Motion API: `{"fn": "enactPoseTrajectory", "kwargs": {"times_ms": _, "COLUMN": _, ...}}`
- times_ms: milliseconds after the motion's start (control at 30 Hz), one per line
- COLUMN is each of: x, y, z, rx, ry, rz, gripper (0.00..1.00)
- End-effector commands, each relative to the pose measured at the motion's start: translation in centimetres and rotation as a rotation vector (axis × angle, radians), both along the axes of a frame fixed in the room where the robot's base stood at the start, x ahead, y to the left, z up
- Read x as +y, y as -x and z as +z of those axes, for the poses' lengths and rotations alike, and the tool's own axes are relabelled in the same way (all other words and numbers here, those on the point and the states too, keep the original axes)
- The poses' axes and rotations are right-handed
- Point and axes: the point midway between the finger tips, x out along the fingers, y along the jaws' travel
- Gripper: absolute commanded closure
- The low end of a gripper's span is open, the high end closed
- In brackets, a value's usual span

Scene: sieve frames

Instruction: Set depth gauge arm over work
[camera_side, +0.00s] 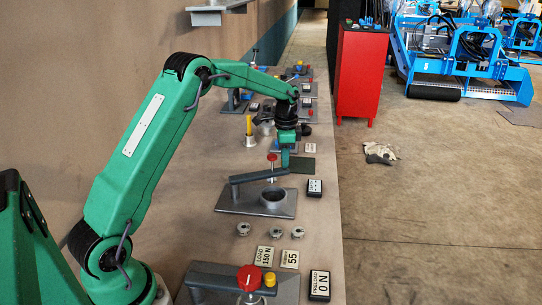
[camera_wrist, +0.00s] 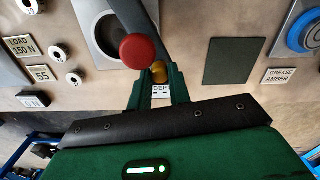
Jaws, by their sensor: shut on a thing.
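The depth gauge station's grey arm (camera_side: 258,176) runs above its base plate (camera_side: 240,205) and passes beside the round cup (camera_side: 273,197), not over its opening. In the wrist view the dark arm (camera_wrist: 145,18) lies right of the cup's opening (camera_wrist: 108,34). A red knob (camera_side: 272,158) stands near the arm's outer end; it also shows in the wrist view (camera_wrist: 138,51). My gripper (camera_side: 285,158) is at that end. In the wrist view its fingers (camera_wrist: 159,82) are shut on a small amber knob (camera_wrist: 158,70). The side view hides this knob.
A DEPTH tag (camera_side: 314,187) lies right of the plate. Several metal pucks (camera_side: 243,229) and a preload station with red knob (camera_side: 249,278) are nearer the camera. A dark green pad (camera_side: 302,165) and other stations lie beyond. The bench's right edge is close.

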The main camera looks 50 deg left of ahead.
Motion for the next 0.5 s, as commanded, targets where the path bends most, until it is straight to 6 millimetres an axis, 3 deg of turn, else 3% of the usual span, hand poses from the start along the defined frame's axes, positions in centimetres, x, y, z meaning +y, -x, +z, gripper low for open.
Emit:
{"fn": "enactPoseTrajectory", "kwargs": {"times_ms": 200, "x": -2.9, "y": 1.4, "z": 0.2, "rx": -0.001, "ry": 0.000, "rz": -0.194, "gripper": 1.00}}
{"fn": "enactPoseTrajectory", "kwargs": {"times_ms": 500, "x": -5.1, "y": 3.0, "z": 0.1, "rx": -0.001, "ry": -0.001, "rz": -0.371, "gripper": 1.00}}
